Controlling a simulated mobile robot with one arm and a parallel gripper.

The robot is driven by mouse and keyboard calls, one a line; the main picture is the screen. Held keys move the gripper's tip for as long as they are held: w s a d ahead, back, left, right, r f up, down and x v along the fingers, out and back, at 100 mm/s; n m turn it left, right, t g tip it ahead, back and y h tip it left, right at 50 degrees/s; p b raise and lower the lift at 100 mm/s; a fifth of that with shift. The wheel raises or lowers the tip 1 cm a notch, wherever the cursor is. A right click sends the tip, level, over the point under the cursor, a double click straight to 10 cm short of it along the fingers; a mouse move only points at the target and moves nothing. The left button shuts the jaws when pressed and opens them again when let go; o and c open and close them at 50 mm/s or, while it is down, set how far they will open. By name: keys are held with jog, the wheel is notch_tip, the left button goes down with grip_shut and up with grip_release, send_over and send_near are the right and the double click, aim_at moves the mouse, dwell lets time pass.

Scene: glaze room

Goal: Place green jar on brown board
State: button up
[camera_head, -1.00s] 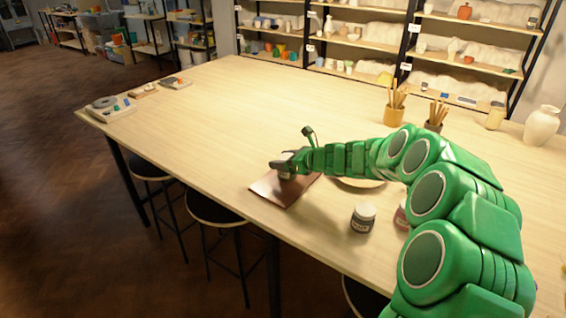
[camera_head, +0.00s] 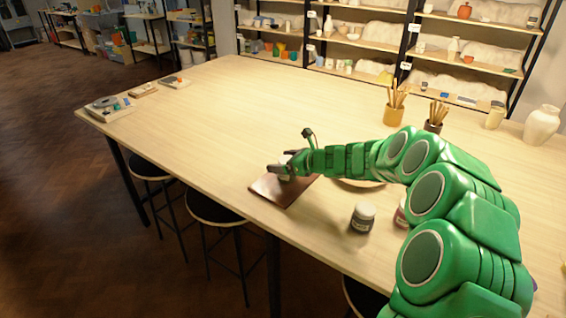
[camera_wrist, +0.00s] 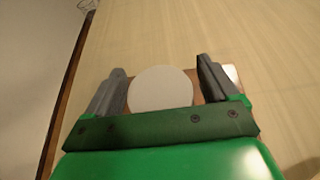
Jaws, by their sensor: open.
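The brown board (camera_head: 268,187) lies flat near the table's front edge; its corners also show around the jaws in the wrist view (camera_wrist: 231,74). A jar with a round whitish lid (camera_wrist: 160,88) is on the board, between my fingers. Its body is mostly hidden, so I cannot clearly see its green colour; a small pale part shows in the head view (camera_head: 285,178). My gripper (camera_head: 284,168) is open around the jar, with a narrow gap on each side of the lid in the wrist view (camera_wrist: 163,85).
A dark jar with a pale lid (camera_head: 363,217) stands on the table right of the board. A reddish jar (camera_head: 401,214) is partly behind my arm. A round plate (camera_head: 357,184) lies beneath my arm. Brush pots (camera_head: 394,114) stand further back.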

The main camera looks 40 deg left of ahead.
jog(key=v, duration=1.2)
